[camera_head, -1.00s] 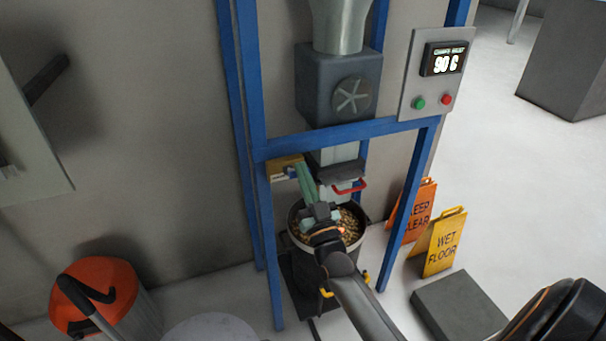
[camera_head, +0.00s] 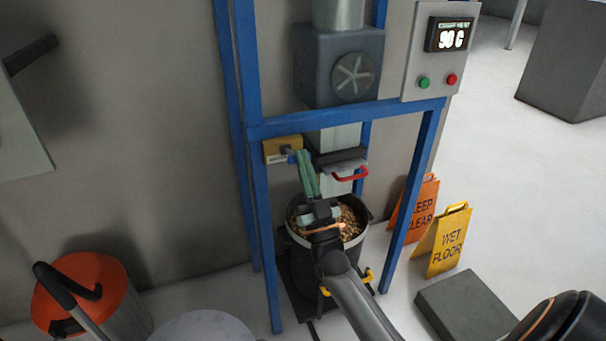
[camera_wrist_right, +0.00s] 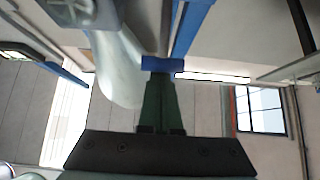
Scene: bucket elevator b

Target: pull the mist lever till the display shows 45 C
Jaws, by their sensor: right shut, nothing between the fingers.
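The display (camera_head: 450,36) on the grey control panel at the upper right reads about 90 C. A small yellow box (camera_head: 279,151) with a dark knob-like part and a blue-white label sits on the blue frame's left post; the mist lever is not clearly distinguishable there. My right gripper (camera_head: 303,158) is shut and empty, its green fingers pointing up just right of this box. I cannot tell whether they touch it. In the right wrist view the closed fingers (camera_wrist_right: 157,88) end at a blue piece (camera_wrist_right: 162,64) that I cannot identify. My left gripper is out of view.
A red handle (camera_head: 351,174) is close right of my fingers, under the chute. A bucket of pellets (camera_head: 296,238) stands below my right gripper. Blue frame posts (camera_head: 262,230) flank the space. Orange (camera_head: 414,208) and yellow (camera_head: 448,241) floor signs stand at right.

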